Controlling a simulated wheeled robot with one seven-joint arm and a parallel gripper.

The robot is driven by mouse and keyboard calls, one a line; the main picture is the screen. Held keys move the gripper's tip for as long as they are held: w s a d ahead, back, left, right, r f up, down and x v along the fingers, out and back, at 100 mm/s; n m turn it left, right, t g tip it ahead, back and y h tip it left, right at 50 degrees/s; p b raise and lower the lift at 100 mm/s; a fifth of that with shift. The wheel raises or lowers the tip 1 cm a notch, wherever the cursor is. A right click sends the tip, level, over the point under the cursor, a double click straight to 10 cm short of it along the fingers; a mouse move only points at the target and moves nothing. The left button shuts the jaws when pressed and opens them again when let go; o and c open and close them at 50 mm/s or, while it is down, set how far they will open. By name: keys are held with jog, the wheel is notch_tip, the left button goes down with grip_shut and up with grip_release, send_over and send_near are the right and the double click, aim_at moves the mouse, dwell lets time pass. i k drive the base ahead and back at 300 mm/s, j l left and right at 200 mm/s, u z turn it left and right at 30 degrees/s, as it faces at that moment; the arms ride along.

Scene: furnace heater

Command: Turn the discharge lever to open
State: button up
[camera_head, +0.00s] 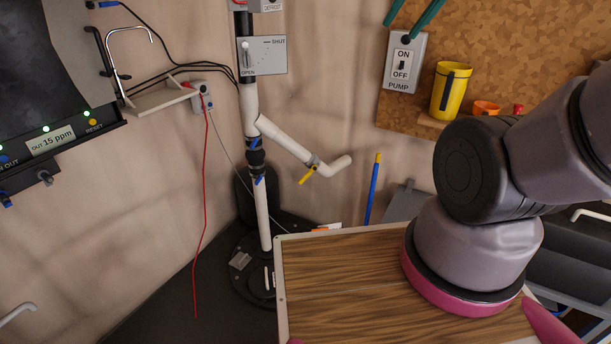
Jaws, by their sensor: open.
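A grey plate (270,57) marked SHUT at right and OPEN at lower left is fixed on the upright pipe at the top centre. A small pale lever (246,54) on it seems to hang down toward the OPEN mark. I cannot read a discharge label. Lower down, a yellow handle (308,175) sits on the white side pipe (285,143) that slopes down to the right. Blue handles show on the upright pipe, one of them above the other (259,180). My arm fills the right side; my gripper is not in view.
A wood-grain top (345,285) with a pale edge lies in front of the pipes. A red cable (204,210) and a control panel (62,140) are at left.

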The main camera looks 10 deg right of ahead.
aim_at(314, 167)
jog(key=i+l+u, duration=0.2)
jog(key=l+u, duration=0.15)
jog(key=i+l+u, duration=0.15)
jog(key=l+u, duration=0.2)
jog(key=i+l+u, duration=0.1)
jog(key=l+u, duration=0.25)
jog(key=l, duration=0.1)
